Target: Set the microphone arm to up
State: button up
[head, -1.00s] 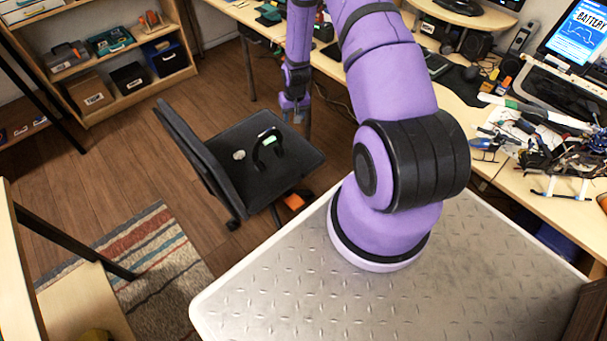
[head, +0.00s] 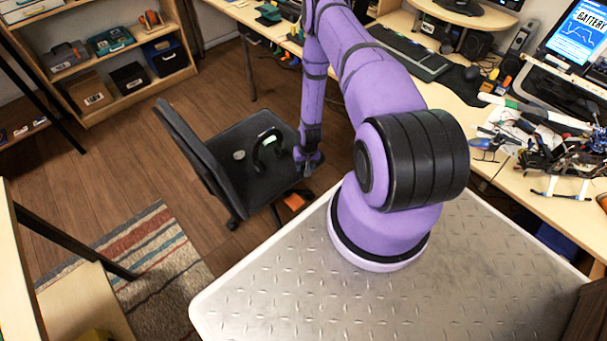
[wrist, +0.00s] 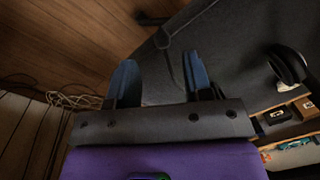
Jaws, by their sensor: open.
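A black headset (head: 268,150) rests on the seat of the dark office chair (head: 225,148); a pale green patch shows on it.
A small round pale item (head: 239,155) lies on the seat, left of the headset. The chair's backrest (head: 195,155) rises on the left. A cluttered desk (head: 460,95) runs behind and right; a shelf (head: 120,55) stands at the back left. Wooden floor (head: 110,180) left of the chair is open.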

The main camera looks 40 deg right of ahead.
jog(key=shift+w+a+f, duration=0.1)
jog(key=shift+a+f, duration=0.05)
jog(key=shift+f, duration=1.35)
jog(key=shift+a+f, duration=0.1)
jog(key=shift+f, duration=1.35)
grip_shut()
